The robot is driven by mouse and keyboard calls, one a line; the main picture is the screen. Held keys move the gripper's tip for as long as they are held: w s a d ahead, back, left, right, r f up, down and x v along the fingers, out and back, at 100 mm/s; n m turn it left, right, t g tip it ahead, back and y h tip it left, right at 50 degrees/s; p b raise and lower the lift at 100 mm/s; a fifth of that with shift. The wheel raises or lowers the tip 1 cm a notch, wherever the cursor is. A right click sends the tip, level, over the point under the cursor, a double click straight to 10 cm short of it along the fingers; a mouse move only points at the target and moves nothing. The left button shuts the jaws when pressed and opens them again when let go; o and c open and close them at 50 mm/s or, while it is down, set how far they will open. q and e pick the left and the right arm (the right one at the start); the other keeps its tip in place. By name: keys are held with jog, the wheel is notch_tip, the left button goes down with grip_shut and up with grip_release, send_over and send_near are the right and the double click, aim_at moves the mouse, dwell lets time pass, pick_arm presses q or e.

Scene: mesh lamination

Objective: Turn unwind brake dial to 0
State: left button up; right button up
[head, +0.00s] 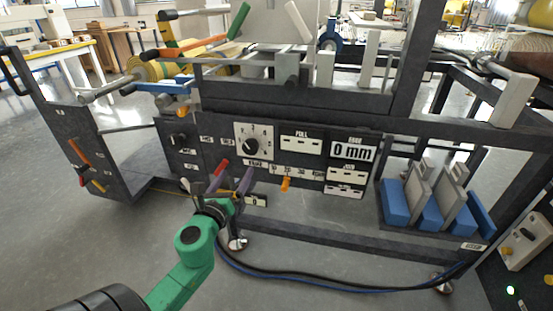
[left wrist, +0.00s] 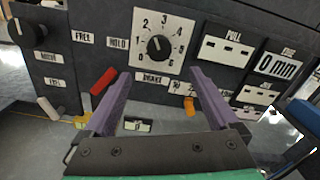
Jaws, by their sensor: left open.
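The brake dial (head: 250,146) is a black round knob on a white square plate on the dark front panel. In the left wrist view the brake dial (left wrist: 158,47) has numbers 0 to 6 around it and a BRAKE label (left wrist: 153,78) below. A small white mark shows near the knob's top; its exact reading is unclear. My left gripper (head: 232,179) is open and empty, in front of the panel and below the dial in the head view. In the left wrist view its purple fingers (left wrist: 160,73) are spread below and either side of the knob, apart from it. My right gripper is not in view.
A red lever (left wrist: 103,80) is just left of the left finger, and an orange lever (left wrist: 189,105) is by the right finger. Another black knob (head: 178,140) is farther left. A 0 mm display (head: 352,151) is to the right. Blue and grey blocks (head: 397,203) stand at the lower right.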

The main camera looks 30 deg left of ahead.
pick_arm(q)
send_near(250, 151)
jog(key=x, duration=1)
jog(key=shift+b, duration=0.3)
jog(key=shift+w+a, duration=0.15)
jog(key=shift+w, duration=0.25)
jog(key=shift+r, duration=0.1)
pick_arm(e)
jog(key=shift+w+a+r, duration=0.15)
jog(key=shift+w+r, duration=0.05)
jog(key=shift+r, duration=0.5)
pick_arm(q)
jog(key=c, duration=1.4)
jog(key=shift+o, duration=0.2)
jog(key=shift+n, duration=0.3)
